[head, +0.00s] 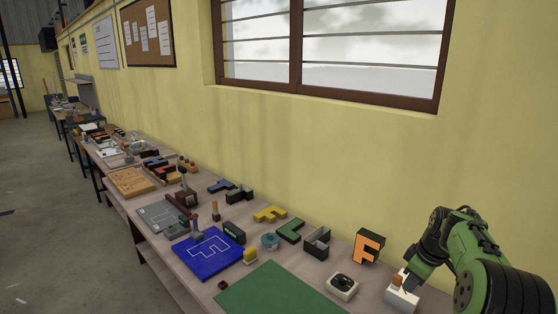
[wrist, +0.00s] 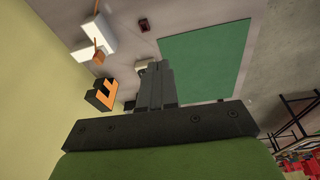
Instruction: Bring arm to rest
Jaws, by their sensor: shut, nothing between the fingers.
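My arm (head: 468,250), green and black, is folded at the right edge of the head view, over the right end of the long workbench. In the wrist view my gripper (wrist: 154,85) shows with its dark fingers together and nothing between them. The fingers are above the bench, apart from the things on it. I cannot make out the fingertips in the head view.
The workbench (head: 172,262) runs along a yellow wall. Near my arm are a white block with an orange piece (head: 402,297), an orange-and-black letter F (head: 368,246), a white box with a black top (head: 342,287) and a green mat (head: 280,292). Open floor (head: 60,220) lies left.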

